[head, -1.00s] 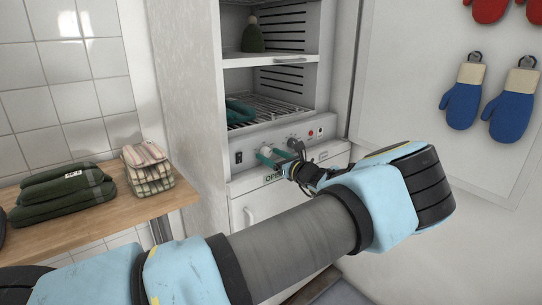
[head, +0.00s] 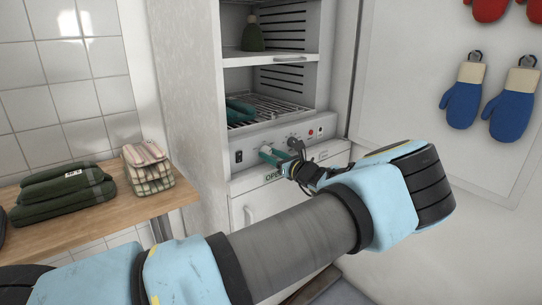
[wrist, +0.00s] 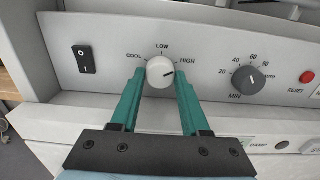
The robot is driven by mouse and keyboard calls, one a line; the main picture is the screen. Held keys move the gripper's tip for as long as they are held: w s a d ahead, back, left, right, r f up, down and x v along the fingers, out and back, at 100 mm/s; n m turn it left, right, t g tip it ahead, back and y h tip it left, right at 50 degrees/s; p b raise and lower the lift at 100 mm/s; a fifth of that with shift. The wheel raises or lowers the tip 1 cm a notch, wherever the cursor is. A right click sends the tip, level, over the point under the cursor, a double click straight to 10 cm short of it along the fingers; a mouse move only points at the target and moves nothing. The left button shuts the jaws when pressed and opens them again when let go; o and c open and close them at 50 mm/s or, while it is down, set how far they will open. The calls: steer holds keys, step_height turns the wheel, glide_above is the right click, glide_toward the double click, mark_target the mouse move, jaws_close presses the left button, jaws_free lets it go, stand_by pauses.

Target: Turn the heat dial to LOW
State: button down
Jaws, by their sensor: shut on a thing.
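The white heat dial (wrist: 160,72) is on the cabinet's control panel, with COOL at its left, LOW above it and HIGH at its right. Its dark pointer line points right, towards the HIGH side. My gripper (wrist: 160,80) is shut on the dial, with one teal finger on its left and one on its right. In the head view, my gripper (head: 266,154) reaches the panel from the right, and its fingers largely cover the dial.
A black rocker switch (wrist: 85,59) is left of the dial. A grey timer knob (wrist: 249,79) and a red reset button (wrist: 307,77) are to the right. Above the panel is an open cabinet with a wire rack (head: 270,108). A wooden counter (head: 110,215) with folded cloths stands at left.

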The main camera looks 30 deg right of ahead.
steer(key=shift+f+n, duration=0.1)
steer(key=shift+n, duration=0.2)
steer(key=n+b, duration=0.2)
steer(key=shift+f+n, duration=0.1)
steer(key=shift+n, duration=0.3)
steer(key=n+b, duration=0.3)
steer(key=shift+d, duration=0.1)
steer(key=n+b, duration=0.2)
steer(key=n, duration=0.1)
steer(key=shift+n, duration=0.3)
steer(key=shift+n+b, duration=0.8)
steer(key=shift+r, duration=0.25)
steer(key=shift+c, duration=2)
jaws_free()
